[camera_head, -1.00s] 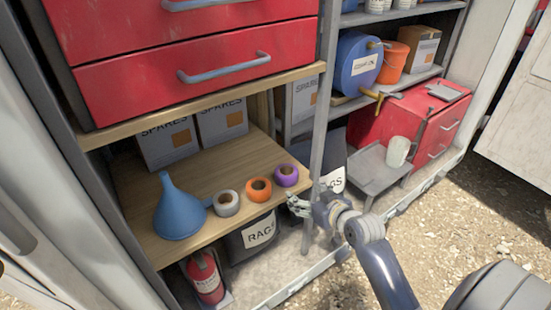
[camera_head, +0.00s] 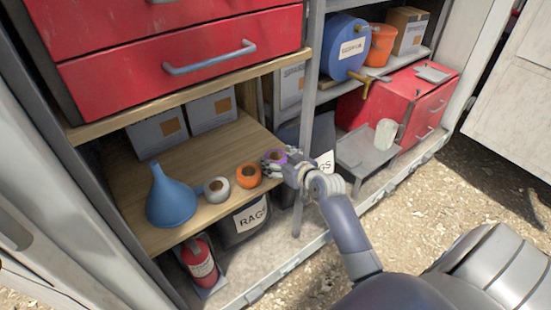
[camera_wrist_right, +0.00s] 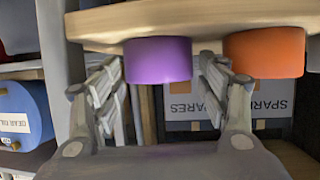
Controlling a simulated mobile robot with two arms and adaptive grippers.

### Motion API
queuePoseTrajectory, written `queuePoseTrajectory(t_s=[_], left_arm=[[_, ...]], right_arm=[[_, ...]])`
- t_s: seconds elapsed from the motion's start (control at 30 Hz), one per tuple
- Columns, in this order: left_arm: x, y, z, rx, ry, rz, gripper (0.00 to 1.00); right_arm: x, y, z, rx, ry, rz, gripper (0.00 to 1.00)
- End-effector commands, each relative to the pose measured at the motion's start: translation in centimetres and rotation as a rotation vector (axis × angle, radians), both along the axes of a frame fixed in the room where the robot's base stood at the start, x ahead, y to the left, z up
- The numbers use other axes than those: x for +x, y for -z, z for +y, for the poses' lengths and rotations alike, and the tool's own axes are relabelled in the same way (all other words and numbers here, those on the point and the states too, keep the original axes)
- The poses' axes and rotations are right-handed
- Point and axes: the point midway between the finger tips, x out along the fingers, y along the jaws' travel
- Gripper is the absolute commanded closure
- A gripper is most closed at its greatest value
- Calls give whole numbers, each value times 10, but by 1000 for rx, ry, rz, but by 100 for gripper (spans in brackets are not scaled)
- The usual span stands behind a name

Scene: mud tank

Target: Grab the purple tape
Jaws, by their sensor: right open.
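The purple tape (camera_head: 275,157) sits at the right end of a row of tape rolls on the wooden shelf (camera_head: 200,157). My right gripper (camera_head: 272,160) is at the tape and partly covers it in the head view. In the right wrist view, which looks upside down, the purple tape (camera_wrist_right: 158,61) lies between the two spread fingers of my right gripper (camera_wrist_right: 160,85). A gap shows between the tape and the finger on the left; whether the other finger touches it I cannot tell. My left gripper is not in view.
An orange tape (camera_head: 248,175) is close beside the purple one, near a finger. A grey tape (camera_head: 217,189) and a blue funnel (camera_head: 170,196) stand further left. Spares boxes (camera_head: 158,135) are behind. A shelf post (camera_head: 306,130) rises just right of my gripper.

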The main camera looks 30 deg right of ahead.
Motion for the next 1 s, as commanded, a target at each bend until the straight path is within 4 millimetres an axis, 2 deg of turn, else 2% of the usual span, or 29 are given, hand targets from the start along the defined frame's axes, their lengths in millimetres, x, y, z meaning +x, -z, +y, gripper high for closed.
queuePoseTrajectory(t_s=[0.2,0.5,0.67,1.0], left_arm=[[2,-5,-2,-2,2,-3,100],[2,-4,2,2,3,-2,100],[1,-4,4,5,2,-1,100],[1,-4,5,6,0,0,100]], right_arm=[[18,7,-1,-1,1,1,31],[21,9,-1,-1,1,1,31],[20,9,-1,-1,1,1,67],[20,8,-1,-1,1,0,68]])
